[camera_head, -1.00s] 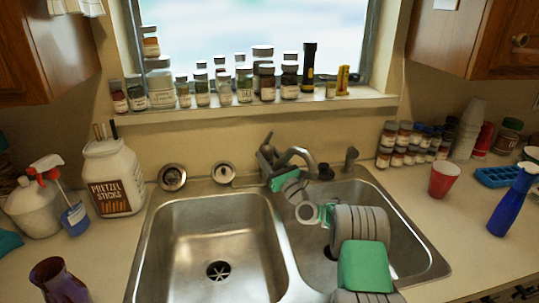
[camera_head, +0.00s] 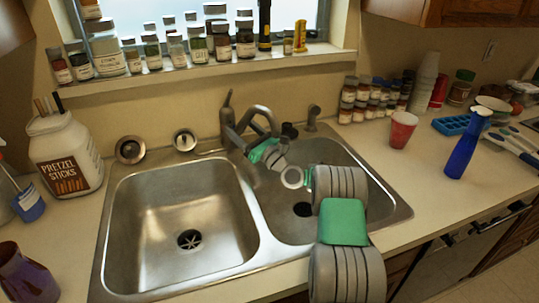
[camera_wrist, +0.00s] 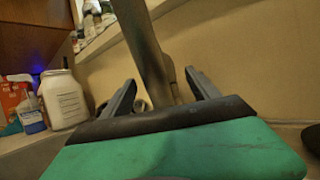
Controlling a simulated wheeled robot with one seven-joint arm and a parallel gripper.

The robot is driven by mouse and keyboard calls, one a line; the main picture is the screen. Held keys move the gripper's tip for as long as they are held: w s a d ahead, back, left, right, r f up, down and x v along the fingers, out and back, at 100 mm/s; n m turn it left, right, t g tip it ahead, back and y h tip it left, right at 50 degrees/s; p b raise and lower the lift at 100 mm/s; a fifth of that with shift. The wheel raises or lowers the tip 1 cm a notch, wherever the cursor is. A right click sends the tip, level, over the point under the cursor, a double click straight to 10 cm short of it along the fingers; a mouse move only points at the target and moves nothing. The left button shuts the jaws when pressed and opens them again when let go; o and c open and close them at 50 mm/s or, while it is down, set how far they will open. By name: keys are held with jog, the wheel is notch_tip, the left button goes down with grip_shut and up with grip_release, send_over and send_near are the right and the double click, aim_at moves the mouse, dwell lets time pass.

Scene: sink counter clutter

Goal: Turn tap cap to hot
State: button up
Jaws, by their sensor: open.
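The metal tap stands behind the sink divider, with its upright lever cap (camera_head: 228,104) and curved spout (camera_head: 266,117). My gripper (camera_head: 235,137) is at the tap, just below the lever, reaching in from the front right. In the wrist view my gripper (camera_wrist: 163,84) is open, with one dark finger on each side of a grey metal part of the tap (camera_wrist: 147,55). Whether either finger touches the metal cannot be told. In the head view the fingertips are small and partly lost against the tap.
A double steel sink lies below, its left basin (camera_head: 180,220) empty. A side sprayer (camera_head: 313,117) stands right of the tap. Jars line the windowsill (camera_head: 200,73) above. A pretzel jar (camera_head: 65,155) stands left, and a red cup (camera_head: 402,129) and blue bottle (camera_head: 465,150) right.

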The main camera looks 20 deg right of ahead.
jog(key=s+d+f+n+g+h+p, duration=0.1)
jog(key=s+d+n+g+h+p, duration=0.3)
jog(key=s+d+n, duration=0.4)
jog(key=s+d+f+n+g+h+p, duration=0.1)
jog(key=s+d+n+g+h+p, duration=0.35)
jog(key=s, duration=0.45)
jog(key=s+a+r+n+g+h+p, duration=0.1)
jog(key=s+a+r+n+g+p, duration=0.3)
jog(key=s+a+r+n, duration=0.6)
jog(key=shift+s+a+r+n+h+p, duration=0.4)
jog(key=shift+s+a+p, duration=0.3)
jog(key=shift+s+p, duration=0.2)
jog(key=shift+g, duration=0.25)
